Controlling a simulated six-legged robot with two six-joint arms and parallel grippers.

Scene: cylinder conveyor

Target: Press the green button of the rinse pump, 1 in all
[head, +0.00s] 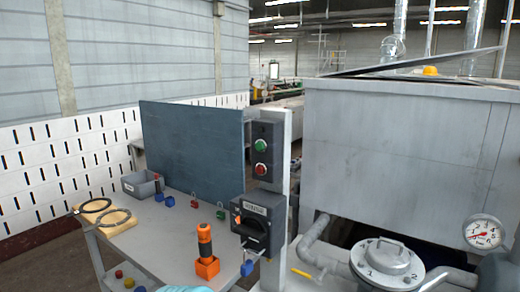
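A dark control box (265,128) is fixed on a light grey post (283,215) near the middle of the head view. Its green button (260,146) is the upper one, and a red button (261,169) sits below it. Nothing covers either button. Any writing on the box is too small to read. Neither of my grippers shows in this view.
A switch box (258,208) with a black handle is below the buttons. An orange-and-black device (207,268) stands on the grey table (165,235), near several padlocks. A dark panel (190,145) stands behind. Pipes, a round lid (387,260) and a gauge (484,233) are at right.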

